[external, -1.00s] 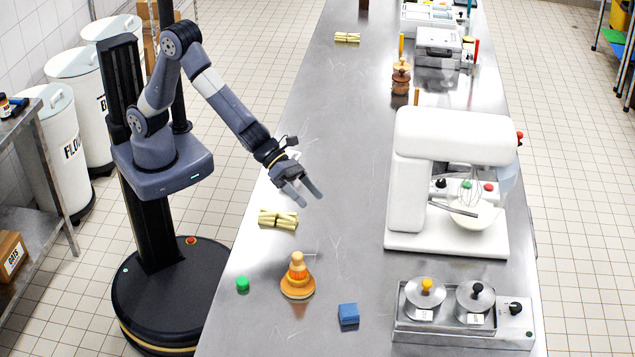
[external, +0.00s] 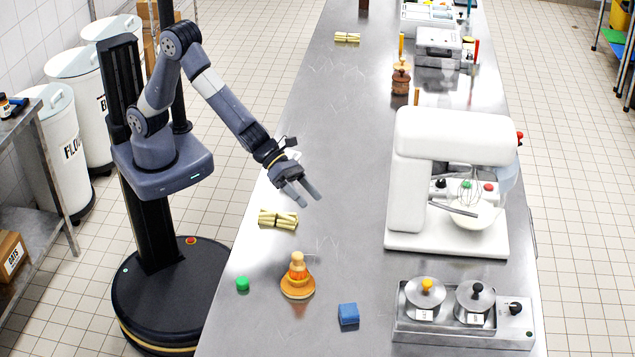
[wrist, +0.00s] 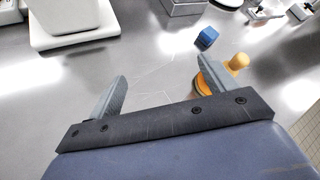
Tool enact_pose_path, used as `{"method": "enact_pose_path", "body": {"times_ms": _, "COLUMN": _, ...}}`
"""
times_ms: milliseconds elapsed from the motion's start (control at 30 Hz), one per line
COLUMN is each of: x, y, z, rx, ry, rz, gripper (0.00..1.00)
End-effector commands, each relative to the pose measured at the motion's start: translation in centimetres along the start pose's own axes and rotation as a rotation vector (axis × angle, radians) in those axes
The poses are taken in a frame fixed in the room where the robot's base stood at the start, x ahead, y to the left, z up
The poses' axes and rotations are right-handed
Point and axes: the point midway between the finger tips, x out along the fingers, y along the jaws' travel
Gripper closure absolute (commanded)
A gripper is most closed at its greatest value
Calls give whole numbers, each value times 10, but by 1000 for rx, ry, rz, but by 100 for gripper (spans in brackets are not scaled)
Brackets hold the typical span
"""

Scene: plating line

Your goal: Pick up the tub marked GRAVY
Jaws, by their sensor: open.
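My gripper (external: 311,201) is open and empty above the steel counter (external: 335,130), near its left edge. Its two spread fingers also show in the wrist view (wrist: 160,84), with bare steel between them. I can read GRAVY on nothing in view. Two steel lidded tubs sit in a warmer (external: 460,336) at the front right of the counter. The left tub (external: 425,294) has a yellow knob and the right tub (external: 475,297) a dark knob. Both carry small white labels too small to read. My gripper is well away from both, up and to the left.
An orange stacked cone (external: 297,278), a blue block (external: 348,314), a green piece (external: 242,284) and a yellow stick bundle (external: 278,218) lie on the near counter. A tall white mixer (external: 440,180) stands right of my gripper. The counter's middle is mostly clear.

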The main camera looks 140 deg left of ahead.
Motion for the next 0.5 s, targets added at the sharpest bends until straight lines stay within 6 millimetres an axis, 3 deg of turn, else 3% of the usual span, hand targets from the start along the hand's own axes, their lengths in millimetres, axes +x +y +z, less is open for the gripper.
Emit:
{"method": "enact_pose_path", "body": {"times_ms": 133, "x": -10, "y": 20, "z": 6, "rx": 15, "ry": -22, "rz": 11, "gripper": 20}}
{"method": "enact_pose_path", "body": {"times_ms": 233, "x": -34, "y": 57, "z": 17, "rx": 54, "ry": -64, "rz": 31, "gripper": 20}}
{"method": "enact_pose_path", "body": {"times_ms": 367, "x": -85, "y": 118, "z": 22, "rx": 133, "ry": -126, "rz": 69, "gripper": 20}}
{"method": "enact_pose_path", "body": {"times_ms": 500, "x": -144, "y": 171, "z": 9, "rx": 226, "ry": -169, "rz": 112, "gripper": 20}}
